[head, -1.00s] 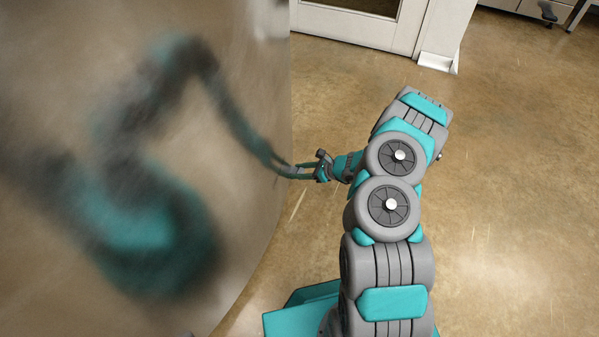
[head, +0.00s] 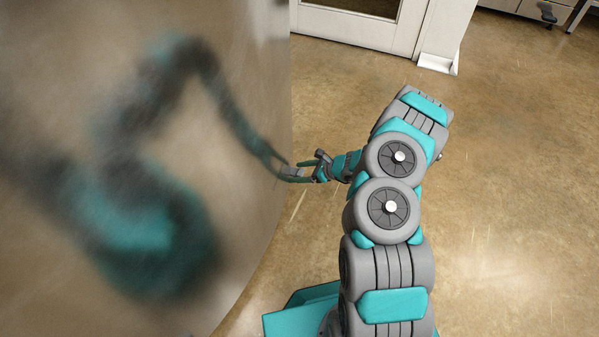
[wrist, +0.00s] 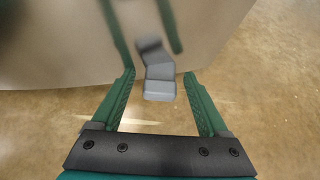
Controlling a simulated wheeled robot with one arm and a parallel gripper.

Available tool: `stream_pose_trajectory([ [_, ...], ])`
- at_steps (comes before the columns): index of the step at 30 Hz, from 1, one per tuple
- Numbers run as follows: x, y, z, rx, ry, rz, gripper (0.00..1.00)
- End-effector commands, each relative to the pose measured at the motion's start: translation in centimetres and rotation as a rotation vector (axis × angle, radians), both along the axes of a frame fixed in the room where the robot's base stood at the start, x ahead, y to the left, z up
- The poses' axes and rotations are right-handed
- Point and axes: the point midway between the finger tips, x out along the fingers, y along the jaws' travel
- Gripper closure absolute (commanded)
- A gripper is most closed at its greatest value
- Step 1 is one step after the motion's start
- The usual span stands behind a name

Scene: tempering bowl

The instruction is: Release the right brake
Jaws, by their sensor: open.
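The brake (wrist: 160,88) shows in the wrist view as a small grey pedal-like piece at the metal wall of the bowl (wrist: 60,45). My gripper (wrist: 159,74) is open, with one green finger on each side of the brake and a visible gap on both sides. The brake lies between the fingers near their tips, not gripped. In the head view my gripper (head: 284,171) reaches left to the bowl's curved wall (head: 255,60). The brake is too small there to tell apart clearly from the fingers.
The shiny bowl wall fills the left of the head view and mirrors my arm blurrily. Brown floor (head: 520,200) is clear to the right. A white door (head: 360,30) stands at the back, with a grey cabinet (head: 515,8) at the far right.

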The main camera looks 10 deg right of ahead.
Motion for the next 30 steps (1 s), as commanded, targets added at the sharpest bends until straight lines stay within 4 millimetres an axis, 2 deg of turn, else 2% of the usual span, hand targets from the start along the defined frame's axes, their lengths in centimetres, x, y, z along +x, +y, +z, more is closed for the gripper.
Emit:
stream_pose_trajectory([
  [5,-0.1,-0.3,0.2,0.0,0.0,-0.001,0.22],
  [19,-3.3,-4.8,3.9,0.001,-0.002,-0.003,0.22],
  [30,-3.9,-5.3,4.2,0.0,0.0,0.001,0.22],
])
